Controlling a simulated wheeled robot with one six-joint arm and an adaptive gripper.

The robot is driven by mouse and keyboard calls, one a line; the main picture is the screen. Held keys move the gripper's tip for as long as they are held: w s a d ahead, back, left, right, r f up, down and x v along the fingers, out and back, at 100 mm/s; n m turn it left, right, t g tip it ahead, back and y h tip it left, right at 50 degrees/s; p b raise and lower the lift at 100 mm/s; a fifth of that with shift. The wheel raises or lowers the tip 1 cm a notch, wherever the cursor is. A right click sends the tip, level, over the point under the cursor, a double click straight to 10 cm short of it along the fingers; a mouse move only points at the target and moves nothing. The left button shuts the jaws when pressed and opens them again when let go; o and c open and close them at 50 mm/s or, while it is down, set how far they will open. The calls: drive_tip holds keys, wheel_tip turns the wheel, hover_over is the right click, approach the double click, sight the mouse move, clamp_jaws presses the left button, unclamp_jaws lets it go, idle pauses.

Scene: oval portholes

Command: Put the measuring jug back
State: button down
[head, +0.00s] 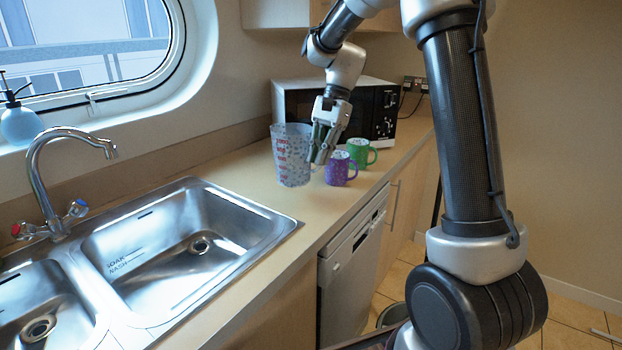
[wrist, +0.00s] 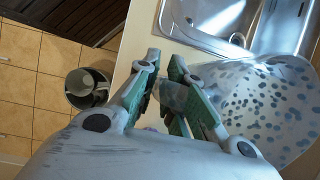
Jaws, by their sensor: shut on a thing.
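The measuring jug (head: 291,155) is clear with red markings and dark spots. It is upright at the counter, left of my gripper; I cannot tell whether its base touches the top. In the wrist view the jug (wrist: 262,105) fills the right side. My gripper (head: 319,152) points down at the jug's right side, where its handle is. In the wrist view my gripper (wrist: 166,68) has its green-padded fingers on either side of the pale handle (wrist: 173,95), shut on it. The fingers partly hide the handle.
A purple mug (head: 341,168) stands close right of my gripper, with a green mug (head: 361,153) behind it. A microwave (head: 376,112) stands at the back. The sink (head: 185,235) lies front left, with bare counter (head: 240,172) between it and the jug.

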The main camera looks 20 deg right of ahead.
drive_tip(key=shift+f, duration=2.9)
drive_tip(key=c, duration=1.5)
unclamp_jaws()
drive_tip(key=v, duration=1.1)
drive_tip(key=s+d+r+n+t+h, duration=0.1)
drive_tip(key=s+r+n+t, duration=0.15)
drive_tip(key=s+r, duration=0.4)
drive_tip(key=s+d+f+n+t+h, duration=0.1)
drive_tip(key=s+n, duration=0.1)
drive_tip(key=s, duration=0.5)
drive_tip(key=s+d+f+n+t+h, duration=0.1)
drive_tip(key=s+d+f+n+t, duration=0.1)
drive_tip(key=s, duration=0.6)
drive_tip(key=s+d+f+n+t+h, duration=0.1)
drive_tip(key=s+d+f+n, duration=0.1)
drive_tip(key=s+n, duration=0.2)
drive_tip(key=shift+s+f, duration=0.15)
drive_tip(key=shift+s, duration=0.7)
drive_tip(key=shift+s+f, duration=0.1)
drive_tip(key=shift+s, duration=0.75)
